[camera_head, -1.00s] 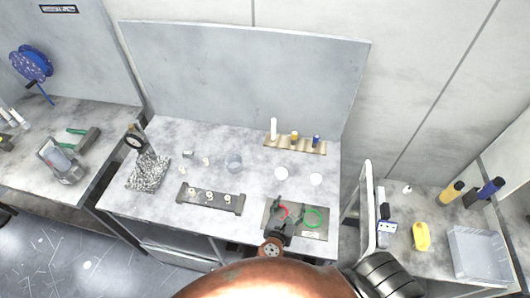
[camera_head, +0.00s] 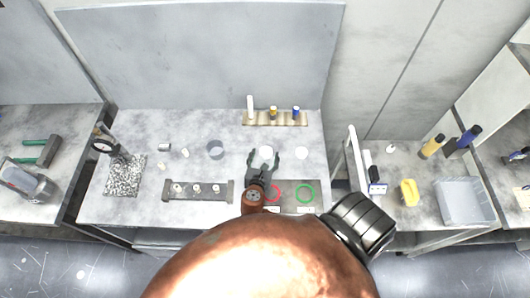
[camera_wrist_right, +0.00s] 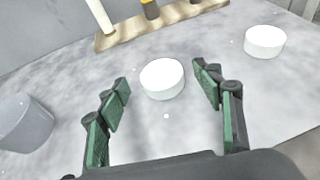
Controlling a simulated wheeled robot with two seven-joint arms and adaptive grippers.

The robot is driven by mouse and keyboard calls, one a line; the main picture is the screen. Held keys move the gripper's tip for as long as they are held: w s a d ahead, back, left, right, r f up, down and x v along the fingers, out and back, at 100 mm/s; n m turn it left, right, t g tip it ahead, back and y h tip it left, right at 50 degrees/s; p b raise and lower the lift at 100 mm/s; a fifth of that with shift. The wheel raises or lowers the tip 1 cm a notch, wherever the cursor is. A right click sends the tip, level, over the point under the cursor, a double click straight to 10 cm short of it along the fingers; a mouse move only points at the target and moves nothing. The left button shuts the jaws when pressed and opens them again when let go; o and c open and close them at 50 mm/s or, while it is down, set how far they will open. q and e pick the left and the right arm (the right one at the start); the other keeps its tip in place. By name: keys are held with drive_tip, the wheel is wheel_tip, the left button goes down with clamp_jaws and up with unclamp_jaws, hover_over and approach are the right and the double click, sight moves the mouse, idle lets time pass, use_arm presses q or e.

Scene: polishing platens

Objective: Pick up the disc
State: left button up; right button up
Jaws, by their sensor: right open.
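Two white discs lie on the grey marbled table. The nearer disc (camera_wrist_right: 162,78) sits between and just beyond my right gripper's open fingers in the wrist view. It also shows in the head view (camera_head: 266,152), between the fingertips. The other disc (camera_head: 301,153) lies to its right and shows at the upper right of the wrist view (camera_wrist_right: 265,41). My right gripper (camera_head: 264,156) is open and empty, with green finger pads around the nearer disc's sides in the wrist view (camera_wrist_right: 165,88). My left gripper is not in view.
A rack (camera_head: 275,118) with a white bottle and capped bottles stands behind the discs. A plate with red and green rings (camera_head: 306,194) lies in front. A dark holder (camera_head: 198,190) with several small pieces sits front left.

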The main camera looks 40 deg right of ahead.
drive_tip(key=shift+x, duration=0.9)
drive_tip(key=shift+s, duration=0.1)
drive_tip(key=shift+c, duration=0.6)
drive_tip(key=c, duration=1)
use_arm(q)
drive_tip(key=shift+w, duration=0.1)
use_arm(e)
drive_tip(key=shift+c, duration=1)
